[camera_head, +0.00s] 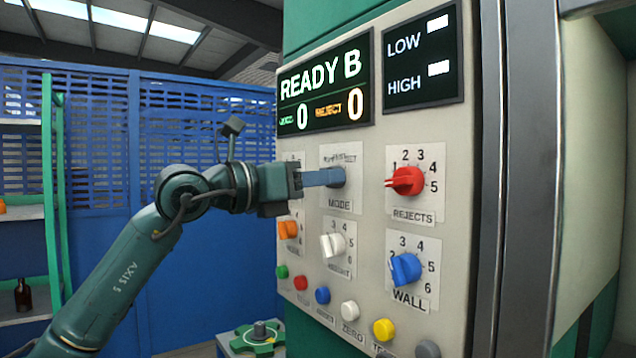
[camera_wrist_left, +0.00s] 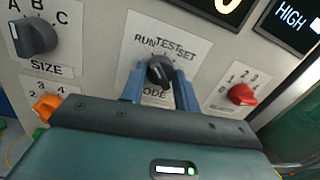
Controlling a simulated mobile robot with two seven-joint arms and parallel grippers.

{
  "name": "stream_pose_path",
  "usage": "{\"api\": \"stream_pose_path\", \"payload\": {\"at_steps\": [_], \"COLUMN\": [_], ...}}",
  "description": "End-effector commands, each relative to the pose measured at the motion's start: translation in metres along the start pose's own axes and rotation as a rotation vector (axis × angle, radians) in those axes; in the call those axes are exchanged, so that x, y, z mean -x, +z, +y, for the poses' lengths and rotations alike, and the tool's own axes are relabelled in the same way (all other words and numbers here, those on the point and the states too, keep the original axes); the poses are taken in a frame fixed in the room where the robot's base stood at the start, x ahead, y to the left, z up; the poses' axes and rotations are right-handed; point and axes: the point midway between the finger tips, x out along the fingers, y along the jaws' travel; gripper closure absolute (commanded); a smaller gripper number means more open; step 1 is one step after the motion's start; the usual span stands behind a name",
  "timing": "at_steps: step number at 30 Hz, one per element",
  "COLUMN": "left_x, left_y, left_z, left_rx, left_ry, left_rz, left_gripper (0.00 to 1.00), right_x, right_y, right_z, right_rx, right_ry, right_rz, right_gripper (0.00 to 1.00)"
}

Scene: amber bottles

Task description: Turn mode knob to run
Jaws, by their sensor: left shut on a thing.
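The mode knob (camera_wrist_left: 160,73) is dark and sits on a white label plate reading RUN, TEST and SET, with MODE below it. Its pointer setting is too small to tell for sure. My left gripper (camera_wrist_left: 160,90) has one blue finger on each side of the knob and is shut on it. In the head view my left gripper (camera_head: 325,177) reaches in from the left to the MODE plate (camera_head: 341,202), and its fingers cover most of the knob. My right gripper is in neither view.
Close by on the panel (camera_head: 370,140) are a red REJECTS knob (camera_head: 408,181), a blue WALL knob (camera_head: 405,269), a white knob (camera_head: 332,245), an orange knob (camera_head: 288,230) and a dark SIZE knob (camera_wrist_left: 35,38). Coloured buttons run below. The display (camera_head: 325,90) above reads READY B.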

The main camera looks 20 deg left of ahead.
Motion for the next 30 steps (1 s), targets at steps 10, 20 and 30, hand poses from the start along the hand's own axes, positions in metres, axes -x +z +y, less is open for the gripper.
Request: {"api": "stream_pose_path", "payload": {"at_steps": [10, 20, 30], "left_x": [-0.0001, -0.0001, 0.0029], "left_y": [-0.0001, 0.0000, -0.0005], "left_z": [-0.0002, -0.0002, 0.0003], "left_rx": [0.014, 0.012, 0.010], "left_ry": [0.000, 0.000, 0.001], "left_rz": [0.000, 0.000, -0.001], "left_gripper": [0.92, 0.51, 0.47], "right_x": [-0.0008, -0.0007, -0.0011], "right_y": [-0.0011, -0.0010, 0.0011], "right_z": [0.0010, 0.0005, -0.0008], "right_rx": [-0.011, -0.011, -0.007], "right_ry": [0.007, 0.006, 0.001], "right_rz": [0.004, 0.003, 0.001], "right_gripper": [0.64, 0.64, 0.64]}}
